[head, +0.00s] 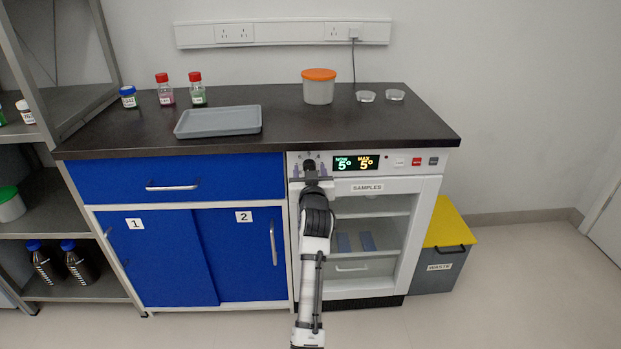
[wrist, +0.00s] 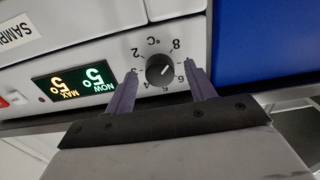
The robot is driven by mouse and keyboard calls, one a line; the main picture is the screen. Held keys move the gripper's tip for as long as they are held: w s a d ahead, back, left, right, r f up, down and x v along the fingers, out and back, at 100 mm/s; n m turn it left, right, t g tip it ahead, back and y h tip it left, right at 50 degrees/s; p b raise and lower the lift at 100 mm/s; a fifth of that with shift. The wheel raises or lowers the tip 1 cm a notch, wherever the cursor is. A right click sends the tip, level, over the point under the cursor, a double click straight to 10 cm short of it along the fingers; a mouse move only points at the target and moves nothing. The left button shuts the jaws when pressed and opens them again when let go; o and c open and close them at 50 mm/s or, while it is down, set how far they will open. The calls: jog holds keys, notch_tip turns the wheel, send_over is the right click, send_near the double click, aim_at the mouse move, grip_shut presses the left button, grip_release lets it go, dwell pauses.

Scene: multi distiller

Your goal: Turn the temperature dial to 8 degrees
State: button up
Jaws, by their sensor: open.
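The temperature dial (wrist: 160,70) is a black knob on the white front panel of the samples fridge, with numbers and a °C mark around it. The wrist view shows it upside down. My gripper (wrist: 160,80) is open, with one purple finger on each side of the dial; I cannot tell whether either touches it. In the head view my gripper (head: 310,168) is at the panel's left end and mostly covers the dial. The display (head: 357,163) reads NOW 5° and MAX 5°; it also shows in the wrist view (wrist: 74,86).
Red, white and dark buttons (head: 416,161) sit right of the display. The dark worktop (head: 290,120) overhangs above the panel. A blue drawer (head: 180,178) is left of the fridge. A waste bin with yellow lid (head: 450,225) stands at right.

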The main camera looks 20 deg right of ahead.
jog(key=v, duration=1.3)
jog(key=shift+s, duration=0.35)
